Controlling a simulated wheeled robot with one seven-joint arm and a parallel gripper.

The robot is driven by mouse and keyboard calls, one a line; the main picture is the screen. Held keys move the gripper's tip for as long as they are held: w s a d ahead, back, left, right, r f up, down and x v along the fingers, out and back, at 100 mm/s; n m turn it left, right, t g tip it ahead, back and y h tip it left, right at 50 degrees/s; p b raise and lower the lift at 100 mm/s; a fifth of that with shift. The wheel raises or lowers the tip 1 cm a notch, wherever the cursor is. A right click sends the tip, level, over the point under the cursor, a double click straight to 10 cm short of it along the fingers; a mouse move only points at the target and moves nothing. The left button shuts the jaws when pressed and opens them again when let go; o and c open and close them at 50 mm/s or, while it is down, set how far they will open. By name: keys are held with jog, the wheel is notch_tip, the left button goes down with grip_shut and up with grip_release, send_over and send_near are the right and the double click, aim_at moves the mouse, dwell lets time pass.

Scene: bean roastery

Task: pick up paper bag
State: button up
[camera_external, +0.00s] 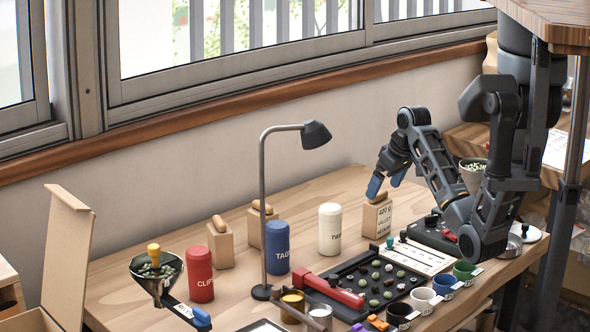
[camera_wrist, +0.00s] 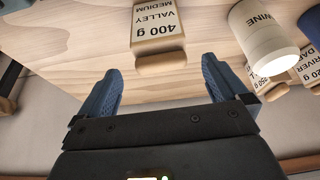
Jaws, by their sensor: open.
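A tan paper bag (camera_external: 376,220) labelled "400 g VALLEY MEDIUM" stands upright on the wooden bench, with a rolled brown top. In the wrist view this bag (camera_wrist: 157,27) is at the top centre, just beyond the fingertips and roughly centred between them. My gripper (camera_external: 386,183) has blue fingers and is just above the bag's top in the external view. In the wrist view my gripper (camera_wrist: 160,66) is open and empty. Two similar paper bags stand further left, one (camera_external: 220,246) beside the red canister and one (camera_external: 256,228) behind the blue canister.
A white canister (camera_external: 330,230) stands close left of the labelled bag; it also shows in the wrist view (camera_wrist: 266,40). Further left are a blue canister (camera_external: 277,250), a desk lamp (camera_external: 263,200) and a red canister (camera_external: 199,275). A black tray (camera_external: 345,272) and several cups are in front.

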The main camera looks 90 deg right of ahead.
aim_at(376, 202)
jog(key=x, duration=0.7)
jog(key=shift+w, duration=0.1)
jog(key=c, duration=1.3)
jog(key=shift+r, duration=0.1)
